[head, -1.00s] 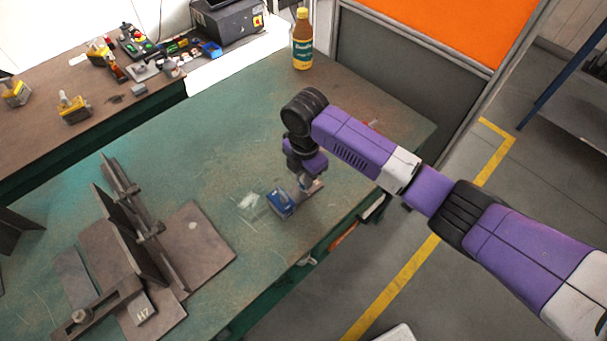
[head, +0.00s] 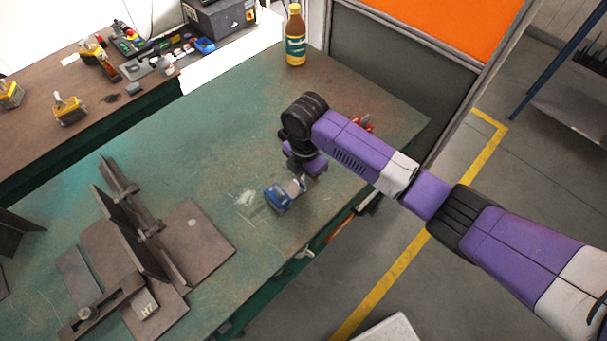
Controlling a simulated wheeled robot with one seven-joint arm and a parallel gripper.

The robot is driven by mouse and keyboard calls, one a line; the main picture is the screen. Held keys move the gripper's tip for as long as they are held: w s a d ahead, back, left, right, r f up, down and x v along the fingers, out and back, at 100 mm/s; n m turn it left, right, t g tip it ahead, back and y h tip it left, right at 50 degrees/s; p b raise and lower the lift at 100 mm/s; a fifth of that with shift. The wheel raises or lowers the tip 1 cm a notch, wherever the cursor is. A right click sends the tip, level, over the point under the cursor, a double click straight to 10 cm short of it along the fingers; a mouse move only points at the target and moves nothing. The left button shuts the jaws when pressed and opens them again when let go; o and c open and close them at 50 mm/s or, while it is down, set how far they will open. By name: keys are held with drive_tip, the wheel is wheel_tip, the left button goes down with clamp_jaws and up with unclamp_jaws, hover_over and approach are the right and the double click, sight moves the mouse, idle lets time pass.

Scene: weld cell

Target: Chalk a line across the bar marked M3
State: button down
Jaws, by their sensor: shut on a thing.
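My gripper (head: 299,181) points down over the green bench, at the end of my purple arm. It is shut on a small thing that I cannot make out. Just left of and below it, a small blue block-like thing (head: 277,199) sits on the bench, with a short grey-brown piece (head: 294,186) at its upper right. I cannot tell whether this piece is a bar or whether the gripper touches it. No M3 mark is readable. I cannot make out any chalk.
A steel fixture (head: 196,236) with upright plates and a block marked H7 (head: 147,311) fills the bench's left front. A yellow-brown bottle (head: 295,38) stands at the back. A red thing (head: 366,123) lies behind my arm. The bench middle (head: 195,140) is clear.

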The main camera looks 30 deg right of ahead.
drive_tip(key=shift+s+d, duration=0.1)
drive_tip(key=shift+s, duration=0.15)
wheel_tip(320, 180, up, 4)
drive_tip(key=p, duration=0.4)
drive_tip(key=shift+r, duration=1.45)
